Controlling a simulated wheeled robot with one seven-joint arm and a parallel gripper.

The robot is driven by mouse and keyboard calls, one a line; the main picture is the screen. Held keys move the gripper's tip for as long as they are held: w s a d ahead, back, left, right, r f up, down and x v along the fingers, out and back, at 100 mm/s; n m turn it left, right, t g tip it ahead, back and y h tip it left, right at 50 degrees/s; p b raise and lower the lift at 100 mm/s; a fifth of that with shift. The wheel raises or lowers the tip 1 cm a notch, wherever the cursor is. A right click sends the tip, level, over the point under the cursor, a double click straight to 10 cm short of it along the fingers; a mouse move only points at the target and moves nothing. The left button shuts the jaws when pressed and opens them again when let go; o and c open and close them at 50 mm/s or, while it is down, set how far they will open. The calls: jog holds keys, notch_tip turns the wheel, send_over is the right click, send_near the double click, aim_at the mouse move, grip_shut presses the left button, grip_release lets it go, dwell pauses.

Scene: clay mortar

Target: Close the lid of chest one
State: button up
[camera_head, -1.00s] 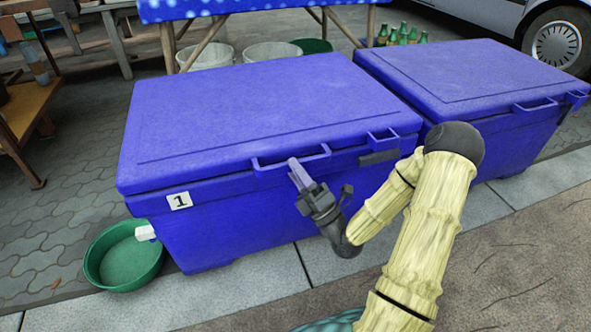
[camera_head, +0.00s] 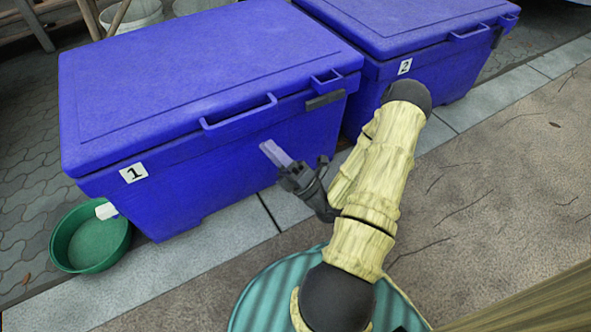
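Chest one (camera_head: 215,178) is a large blue box marked with a "1" label, at the left of the head view. Its lid (camera_head: 200,65) lies flat over the box, with a thin dark seam below its front edge. A loop handle (camera_head: 238,118) sticks out from the lid's front edge. My gripper (camera_head: 272,153) is in front of the chest, below and right of that handle, and appears apart from it. Its pale fingers point up and left towards the front wall. They overlap in this view, so I cannot tell whether they are open. I see nothing held.
A second blue chest (camera_head: 400,25), marked "2", stands close behind and to the right, with its lid down. A green basin (camera_head: 92,240) sits on the ground by the left end of chest one. Whitish buckets (camera_head: 130,14) stand behind. The pavement at right is clear.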

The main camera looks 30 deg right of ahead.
jog(key=p+v, duration=0.2)
jog(key=v, duration=0.6)
jog(key=shift+p, duration=0.3)
jog(key=shift+f, duration=0.1)
